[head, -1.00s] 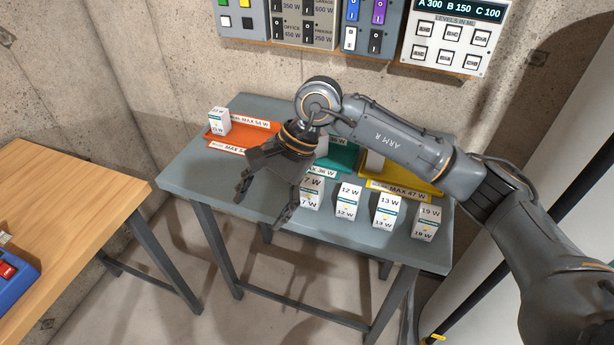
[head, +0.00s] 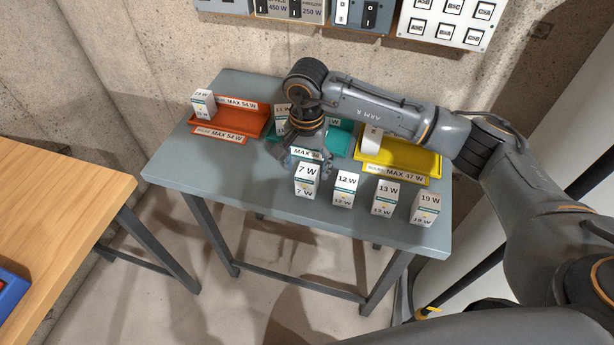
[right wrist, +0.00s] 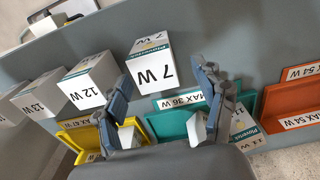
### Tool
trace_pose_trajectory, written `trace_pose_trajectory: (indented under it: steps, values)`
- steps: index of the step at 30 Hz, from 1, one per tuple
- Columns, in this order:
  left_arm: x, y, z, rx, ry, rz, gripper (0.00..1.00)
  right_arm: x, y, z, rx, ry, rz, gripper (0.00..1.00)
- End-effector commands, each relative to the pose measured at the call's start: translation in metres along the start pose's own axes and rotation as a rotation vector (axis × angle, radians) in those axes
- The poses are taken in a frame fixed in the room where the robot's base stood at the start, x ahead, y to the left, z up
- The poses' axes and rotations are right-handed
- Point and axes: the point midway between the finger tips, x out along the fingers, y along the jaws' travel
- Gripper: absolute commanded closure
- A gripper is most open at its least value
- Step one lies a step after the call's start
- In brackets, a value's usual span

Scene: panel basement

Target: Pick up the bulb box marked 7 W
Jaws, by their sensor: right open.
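The white bulb box marked 7 W (head: 307,181) stands upright near the front edge of the grey table (head: 245,200). It is the leftmost of the front row of boxes. My right gripper (head: 303,158) is just behind this box in the head view, pointing down. In the right wrist view the gripper (right wrist: 168,84) is open, with its two fingers apart. The 7 W box (right wrist: 152,68) lies ahead of the gap between them, and nothing is held. Whether a finger touches the box I cannot tell. My left gripper is not in view.
Boxes marked 12 W (head: 344,190), 13 W (head: 384,198) and 19 W (head: 426,208) stand to the right. Behind are an orange tray (head: 252,122), a teal tray (head: 340,143) and a yellow tray (head: 402,155), each with white boxes. The table's front left is clear.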

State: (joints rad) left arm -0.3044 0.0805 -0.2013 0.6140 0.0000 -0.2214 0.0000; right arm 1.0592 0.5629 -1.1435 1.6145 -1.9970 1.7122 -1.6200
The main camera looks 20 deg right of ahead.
Motion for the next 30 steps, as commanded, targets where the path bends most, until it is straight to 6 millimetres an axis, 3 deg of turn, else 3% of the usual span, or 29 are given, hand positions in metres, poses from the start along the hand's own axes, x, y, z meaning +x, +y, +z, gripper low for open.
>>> trace_pose_trajectory:
  steps: [1,5,10,18,27,30]
  values:
    - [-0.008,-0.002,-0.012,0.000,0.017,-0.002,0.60,0.003,0.002,0.001,0.002,-0.004,0.005,0.30]
    - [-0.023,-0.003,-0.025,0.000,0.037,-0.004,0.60,0.022,0.004,0.001,0.002,-0.007,0.005,0.30]
    - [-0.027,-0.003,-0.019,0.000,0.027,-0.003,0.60,0.044,0.004,0.000,0.000,-0.003,0.002,0.30]
    - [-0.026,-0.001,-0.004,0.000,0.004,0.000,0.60,0.048,0.003,-0.001,0.000,-0.001,0.001,0.30]
    - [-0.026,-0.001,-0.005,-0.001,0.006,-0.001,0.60,0.048,0.003,-0.001,0.000,-0.001,0.001,0.88]
    - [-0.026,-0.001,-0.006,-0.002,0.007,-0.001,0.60,0.048,0.003,-0.001,0.000,-0.001,0.000,0.89]
